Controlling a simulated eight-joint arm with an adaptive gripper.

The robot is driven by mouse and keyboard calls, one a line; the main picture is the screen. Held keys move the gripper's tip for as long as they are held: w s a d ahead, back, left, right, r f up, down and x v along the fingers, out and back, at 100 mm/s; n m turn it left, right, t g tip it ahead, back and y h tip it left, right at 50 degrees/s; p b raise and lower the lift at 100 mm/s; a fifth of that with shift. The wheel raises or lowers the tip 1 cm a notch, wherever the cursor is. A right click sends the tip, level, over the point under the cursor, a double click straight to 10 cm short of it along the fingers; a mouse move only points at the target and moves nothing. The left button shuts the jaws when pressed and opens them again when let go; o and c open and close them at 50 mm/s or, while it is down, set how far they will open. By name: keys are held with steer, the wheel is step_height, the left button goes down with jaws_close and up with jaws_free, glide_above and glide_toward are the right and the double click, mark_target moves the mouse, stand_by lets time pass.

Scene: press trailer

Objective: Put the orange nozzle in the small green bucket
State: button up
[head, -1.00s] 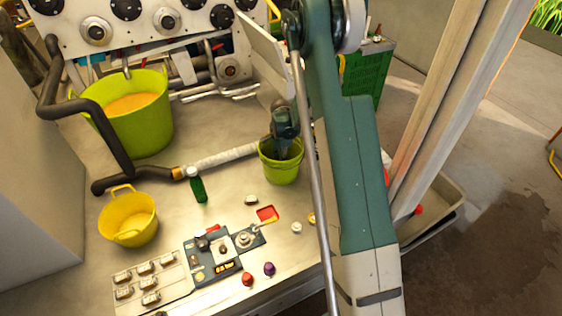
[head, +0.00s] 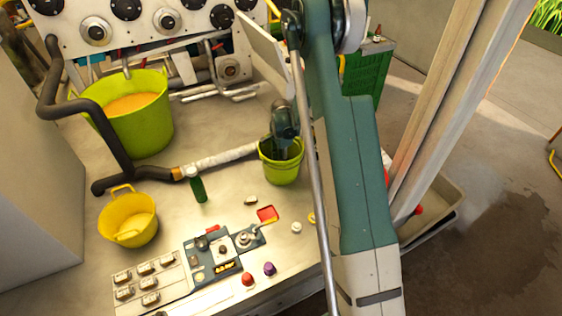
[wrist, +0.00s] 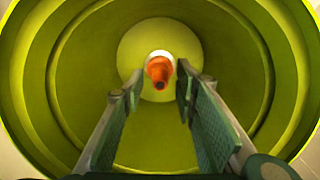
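The small green bucket (head: 281,172) stands on the bench, with my gripper (head: 283,150) reaching down into its mouth in the head view. In the wrist view the bucket's inner wall (wrist: 60,90) surrounds the picture. The orange nozzle (wrist: 159,70) lies at the bottom of the bucket, near the middle, with a pale end behind it. My gripper (wrist: 158,88) has its two fingers spread apart, one on each side of the line to the nozzle. Nothing is between the fingers, and the nozzle appears beyond their tips. The head view does not show the nozzle.
A large green tub (head: 145,120) with orange contents and a yellow bucket (head: 128,218) stand to the left. A dark hose with a pale wrapped section (head: 222,159) ends near the small bucket. A green bottle (head: 198,189) and control panel (head: 222,254) are in front.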

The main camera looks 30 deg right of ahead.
step_height(320, 180, up, 12)
stand_by(0.7)
stand_by(0.6)
steer(key=s+a+r+n+t, duration=0.2)
steer(key=s+a+r+n, duration=0.35)
steer(key=r, duration=0.65)
steer(key=s+a+r+n+t, duration=0.1)
steer(key=s+a+r+n, duration=0.2)
steer(key=s+a+r, duration=0.55)
steer(key=s+a+r+n+t, duration=0.1)
steer(key=s+a+r+n, duration=0.1)
steer(key=s, duration=0.6)
steer(key=s+a+r+n+t, duration=0.1)
steer(key=s+r+n, duration=0.3)
steer(key=s, duration=0.4)
steer(key=s+a+r+n+t, duration=0.2)
steer(key=s+a+r+n, duration=0.1)
steer(key=s, duration=0.6)
steer(key=shift+a, duration=0.5)
